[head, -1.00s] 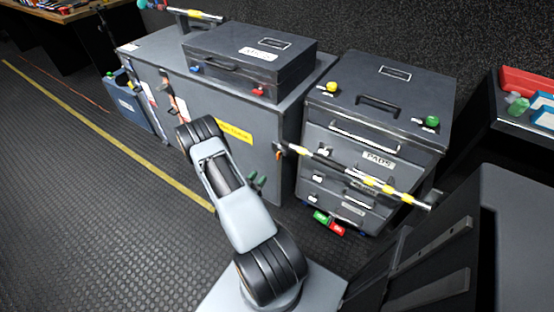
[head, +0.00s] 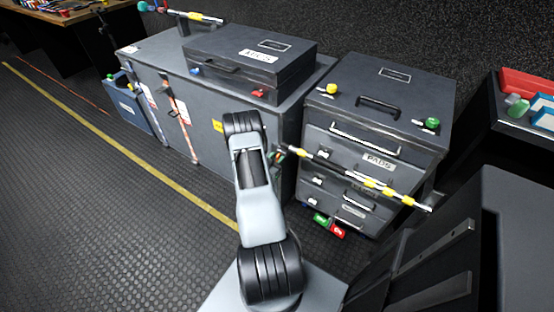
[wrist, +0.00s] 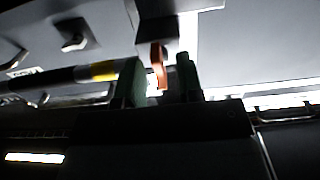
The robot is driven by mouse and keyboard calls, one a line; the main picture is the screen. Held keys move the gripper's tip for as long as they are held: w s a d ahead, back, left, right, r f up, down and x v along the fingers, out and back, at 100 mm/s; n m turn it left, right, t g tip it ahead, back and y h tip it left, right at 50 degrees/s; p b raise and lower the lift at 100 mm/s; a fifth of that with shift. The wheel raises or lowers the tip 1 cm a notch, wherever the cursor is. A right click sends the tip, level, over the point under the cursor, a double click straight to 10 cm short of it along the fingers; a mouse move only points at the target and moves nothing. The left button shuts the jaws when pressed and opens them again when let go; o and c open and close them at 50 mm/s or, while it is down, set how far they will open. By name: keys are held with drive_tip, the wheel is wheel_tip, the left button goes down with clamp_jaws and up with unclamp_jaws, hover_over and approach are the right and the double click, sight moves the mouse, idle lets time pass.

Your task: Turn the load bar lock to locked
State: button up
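The load bar (head: 338,171), a pale bar with yellow bands, runs across the front of the grey drawer case in the head view. Its banded end also shows at the left in the wrist view (wrist: 55,77). The load bar lock, an orange lever (wrist: 158,64), hangs down from a dark block in the wrist view. My gripper (wrist: 162,84) has two green fingers, one on each side of the lever's lower end. They stand apart, with a gap visible left of the lever. In the head view my arm largely hides the gripper beside the bar's left end.
The drawer case (head: 386,92) stands right of a long grey cabinet (head: 150,65) with a closed case (head: 225,55) on top. A blue box (head: 133,105) stands at the cabinet's left end. The floor to the left is clear.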

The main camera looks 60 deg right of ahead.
drive_tip(key=shift+d, duration=0.1)
drive_tip(key=shift+c, duration=0.5)
clamp_jaws()
